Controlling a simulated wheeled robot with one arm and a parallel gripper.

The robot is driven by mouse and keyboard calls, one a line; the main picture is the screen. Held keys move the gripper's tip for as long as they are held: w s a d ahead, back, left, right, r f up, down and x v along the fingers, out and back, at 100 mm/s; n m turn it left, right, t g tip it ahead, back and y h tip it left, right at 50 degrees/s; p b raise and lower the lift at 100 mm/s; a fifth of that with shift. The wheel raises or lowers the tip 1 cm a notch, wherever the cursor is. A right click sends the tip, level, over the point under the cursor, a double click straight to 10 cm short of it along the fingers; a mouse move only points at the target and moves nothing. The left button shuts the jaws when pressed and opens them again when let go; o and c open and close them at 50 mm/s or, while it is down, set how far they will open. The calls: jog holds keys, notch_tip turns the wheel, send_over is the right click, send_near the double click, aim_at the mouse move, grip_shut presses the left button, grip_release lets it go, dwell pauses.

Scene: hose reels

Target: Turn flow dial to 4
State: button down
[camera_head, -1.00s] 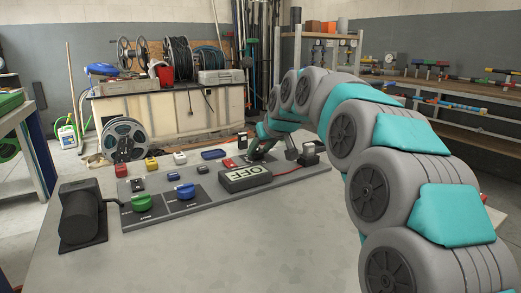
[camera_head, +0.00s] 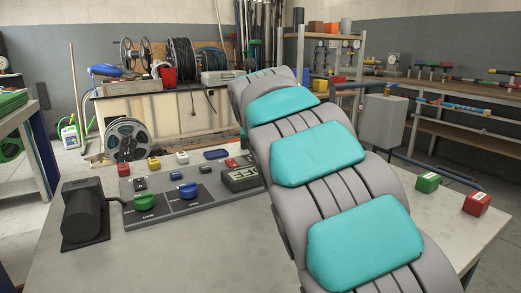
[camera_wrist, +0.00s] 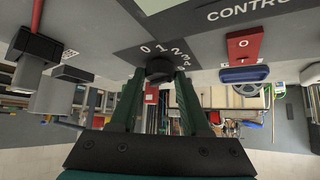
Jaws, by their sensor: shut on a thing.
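In the wrist view the flow dial is a small black knob (camera_wrist: 159,69) on the grey control panel (camera_wrist: 205,50). My gripper (camera_wrist: 160,77) is shut on the knob, with a dark green finger on either side. I cannot tell which number the knob points to. In the head view my arm hides the dial and my gripper. The left part of the panel (camera_head: 222,201) shows there, with a green knob (camera_head: 145,201) and a blue knob (camera_head: 188,190).
A red switch (camera_wrist: 242,48) and a blue part (camera_wrist: 244,74) stand right of the dial in the wrist view. A black cylinder (camera_head: 84,212) stands left of the panel. Green (camera_head: 428,182) and red (camera_head: 477,203) blocks lie at the table's right. The front left tabletop is clear.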

jog(key=shift+c, duration=1.9)
grip_release()
jog(key=shift+r, duration=0.1)
jog(key=shift+b+v, duration=0.4)
jog(key=shift+v, duration=3.4)
